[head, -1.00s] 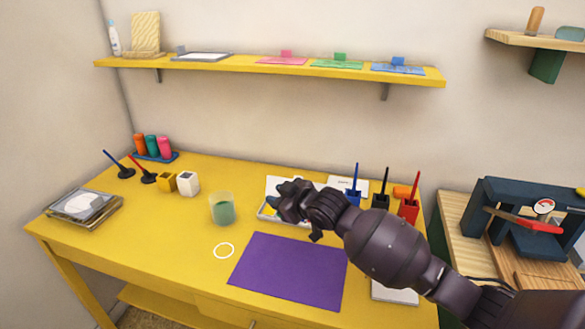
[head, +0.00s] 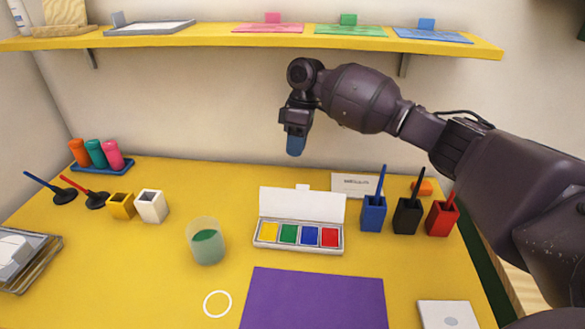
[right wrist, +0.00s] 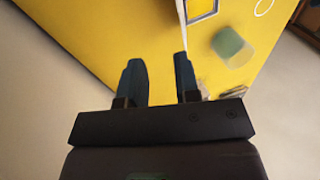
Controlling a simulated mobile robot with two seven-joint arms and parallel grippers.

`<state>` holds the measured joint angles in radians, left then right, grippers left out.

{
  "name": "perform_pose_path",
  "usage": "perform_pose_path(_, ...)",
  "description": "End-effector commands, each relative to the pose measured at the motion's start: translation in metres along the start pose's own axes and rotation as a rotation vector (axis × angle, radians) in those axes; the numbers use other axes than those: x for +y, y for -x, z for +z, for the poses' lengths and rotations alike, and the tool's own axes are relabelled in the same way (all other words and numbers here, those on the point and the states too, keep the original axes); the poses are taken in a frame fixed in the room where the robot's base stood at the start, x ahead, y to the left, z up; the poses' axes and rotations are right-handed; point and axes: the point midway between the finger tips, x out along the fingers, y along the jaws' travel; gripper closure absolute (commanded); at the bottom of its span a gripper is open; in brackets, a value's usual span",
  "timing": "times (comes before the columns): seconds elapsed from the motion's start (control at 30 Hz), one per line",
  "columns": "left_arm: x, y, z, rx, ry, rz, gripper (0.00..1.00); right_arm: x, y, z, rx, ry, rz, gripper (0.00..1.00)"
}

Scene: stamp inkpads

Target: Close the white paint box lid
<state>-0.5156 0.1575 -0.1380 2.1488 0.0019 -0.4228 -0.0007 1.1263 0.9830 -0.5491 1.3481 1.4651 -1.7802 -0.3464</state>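The white paint box (head: 298,248) sits on the yellow table in the head view. Its yellow, green, blue and red paints are exposed. Its white lid (head: 302,205) stands raised at the back edge, so the box is open. My right gripper (head: 295,146) is in the air above and behind the lid, fingers down, apart from the box. In the right wrist view its two blue-tipped fingers (right wrist: 158,66) are spread with nothing between them. My left gripper is not in view.
A cup with green liquid (head: 206,242) stands left of the box. Blue (head: 373,214), black (head: 407,217) and red (head: 442,219) holders with sticks stand to its right. A purple sheet (head: 313,300) lies in front. A yellow shelf (head: 205,38) hangs above.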

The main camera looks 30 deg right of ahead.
Motion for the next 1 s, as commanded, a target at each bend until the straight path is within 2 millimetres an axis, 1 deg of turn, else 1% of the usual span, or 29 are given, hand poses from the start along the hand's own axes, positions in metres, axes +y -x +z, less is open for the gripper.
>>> perform_pose_path(0.13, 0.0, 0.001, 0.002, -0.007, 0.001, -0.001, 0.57, -0.013, 0.001, 0.013, -0.075, 0.048, -0.09, 0.7)
perform_pose_path(0.27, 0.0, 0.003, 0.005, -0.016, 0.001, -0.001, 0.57, -0.016, 0.001, 0.019, -0.11, 0.07, -0.108, 0.7)
perform_pose_path(0.33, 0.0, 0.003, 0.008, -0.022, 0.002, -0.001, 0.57, -0.016, -0.003, 0.02, -0.112, 0.078, -0.109, 0.7)
perform_pose_path(0.47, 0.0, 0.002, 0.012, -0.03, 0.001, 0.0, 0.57, -0.016, -0.018, 0.021, -0.113, 0.079, -0.109, 0.7)
perform_pose_path(0.6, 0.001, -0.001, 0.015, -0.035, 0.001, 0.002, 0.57, -0.018, -0.039, 0.024, -0.113, 0.079, -0.11, 0.7)
perform_pose_path(0.8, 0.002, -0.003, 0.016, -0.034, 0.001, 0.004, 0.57, -0.021, -0.064, 0.026, -0.112, 0.077, -0.108, 0.7)
perform_pose_path(1.0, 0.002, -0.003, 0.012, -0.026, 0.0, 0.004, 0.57, -0.022, -0.073, 0.027, -0.109, 0.078, -0.105, 0.7)
